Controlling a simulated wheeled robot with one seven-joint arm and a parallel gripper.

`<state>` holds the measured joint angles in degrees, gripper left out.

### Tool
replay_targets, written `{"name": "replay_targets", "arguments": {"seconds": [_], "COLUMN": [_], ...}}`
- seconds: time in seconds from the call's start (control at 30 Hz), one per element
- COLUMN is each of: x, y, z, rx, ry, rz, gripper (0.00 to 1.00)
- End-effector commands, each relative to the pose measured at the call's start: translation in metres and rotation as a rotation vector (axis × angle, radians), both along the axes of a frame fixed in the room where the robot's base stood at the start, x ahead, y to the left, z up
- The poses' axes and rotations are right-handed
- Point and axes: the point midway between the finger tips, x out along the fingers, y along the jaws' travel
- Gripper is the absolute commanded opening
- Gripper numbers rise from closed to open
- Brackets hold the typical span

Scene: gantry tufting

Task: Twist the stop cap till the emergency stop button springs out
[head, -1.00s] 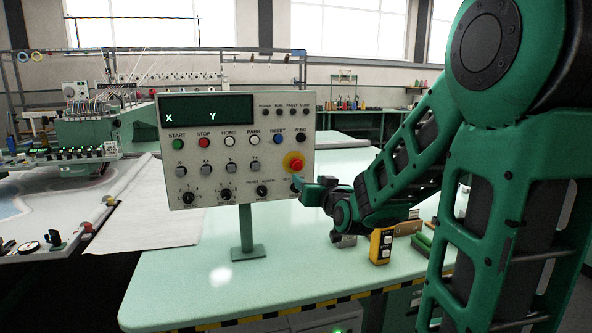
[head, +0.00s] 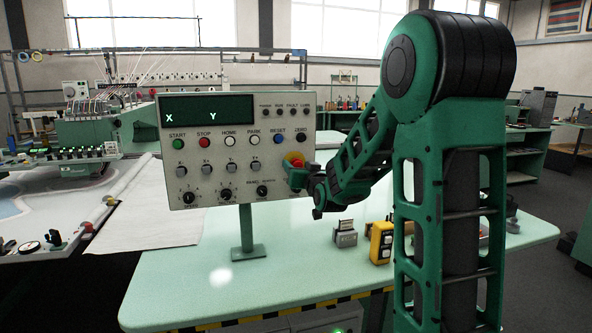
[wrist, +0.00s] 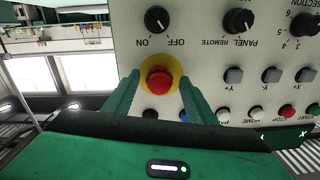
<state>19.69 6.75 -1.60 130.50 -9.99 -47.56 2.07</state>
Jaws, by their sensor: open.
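The emergency stop button is a red cap (wrist: 159,82) on a yellow round collar (wrist: 175,68) on the control panel's face. In the wrist view the open fingers of my gripper (wrist: 158,98) stand on either side of the cap, with a gap beside it. I cannot tell how deep the fingers reach. A bit of the red cap (head: 297,163) shows above the gripper.
The control panel (head: 220,180) stands on a green post (head: 246,230) on a pale green table (head: 190,285). Knobs and push buttons sit close to the stop button. A yellow box with buttons (head: 381,243) and a small grey block (head: 345,236) stand on the table below my arm.

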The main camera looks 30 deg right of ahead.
Motion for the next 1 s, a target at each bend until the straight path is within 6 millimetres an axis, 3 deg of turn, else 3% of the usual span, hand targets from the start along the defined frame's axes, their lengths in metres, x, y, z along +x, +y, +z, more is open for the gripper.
{"name": "replay_targets", "arguments": {"seconds": [0.27,0.43,0.47,0.77,1.0], "x": [0.0016,0.0014,0.0015,0.0017,0.0019], "y": [-0.0003,-0.0001,0.0000,0.0012,0.0021], "z": [0.0001,0.0001,0.0002,0.0002,-0.0001], "rx": [0.000,0.000,0.000,0.026,0.144], "ry": [0.000,0.000,0.000,-0.007,-0.041], "rz": [0.000,0.001,0.001,0.003,0.005], "gripper": [0.51,0.13,0.10,0.10,0.10]}}
